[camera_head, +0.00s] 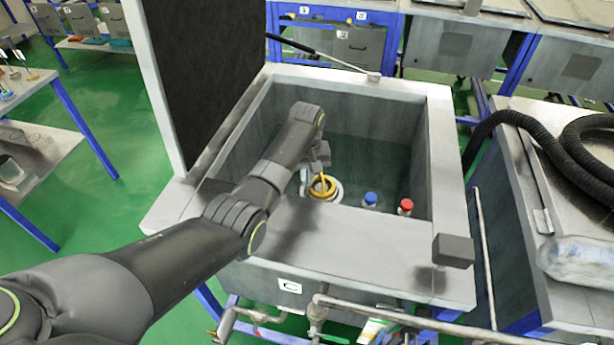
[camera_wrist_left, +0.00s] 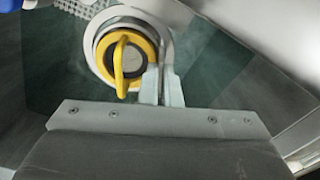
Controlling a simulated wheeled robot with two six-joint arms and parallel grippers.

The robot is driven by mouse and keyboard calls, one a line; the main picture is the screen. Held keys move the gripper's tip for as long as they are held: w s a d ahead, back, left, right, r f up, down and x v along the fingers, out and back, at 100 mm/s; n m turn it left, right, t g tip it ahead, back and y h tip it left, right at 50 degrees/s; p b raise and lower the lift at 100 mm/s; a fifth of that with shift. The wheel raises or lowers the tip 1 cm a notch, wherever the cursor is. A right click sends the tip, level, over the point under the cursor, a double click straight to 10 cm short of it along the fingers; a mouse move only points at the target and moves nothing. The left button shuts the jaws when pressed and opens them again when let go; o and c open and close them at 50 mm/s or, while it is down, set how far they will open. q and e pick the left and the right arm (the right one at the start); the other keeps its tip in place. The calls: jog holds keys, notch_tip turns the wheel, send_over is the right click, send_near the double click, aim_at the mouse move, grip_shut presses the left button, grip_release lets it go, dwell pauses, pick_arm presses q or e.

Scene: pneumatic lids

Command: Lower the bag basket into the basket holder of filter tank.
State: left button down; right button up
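The bag basket (camera_wrist_left: 104,54) shows in the left wrist view as a yellow ring with a raised yellow handle and a grey inside. In that view it lies within the pale round rim of the basket holder (camera_wrist_left: 166,42). In the head view the yellow basket (camera_head: 319,188) overlaps the white ring of the holder (camera_head: 337,192) inside the filter tank (camera_head: 437,150). I cannot tell how deep it sits. My left gripper (camera_wrist_left: 161,78) has its pale fingers close together at the basket's right edge, to the right of the handle. Whether they pinch anything is unclear. My right gripper is not in view.
Bottles with a blue cap (camera_head: 370,198) and a red cap (camera_head: 405,206) stand in the tank, right of the holder. The tank's dark lid (camera_head: 205,75) is raised at the left. A bench with a black hose (camera_head: 545,140) and a clear bottle (camera_head: 580,262) stands at the right.

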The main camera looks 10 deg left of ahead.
pick_arm(q)
jog(key=shift+f, duration=0.45)
jog(key=c, duration=1.6)
grip_release()
jog(key=shift+o, duration=0.2)
notch_tip(320, 180, up, 8)
jog(key=shift+r+b, duration=0.2)
jog(key=shift+b, duration=0.85)
notch_tip(320, 180, up, 9)
jog(key=p, duration=0.6)
jog(key=shift+s+f, duration=0.1)
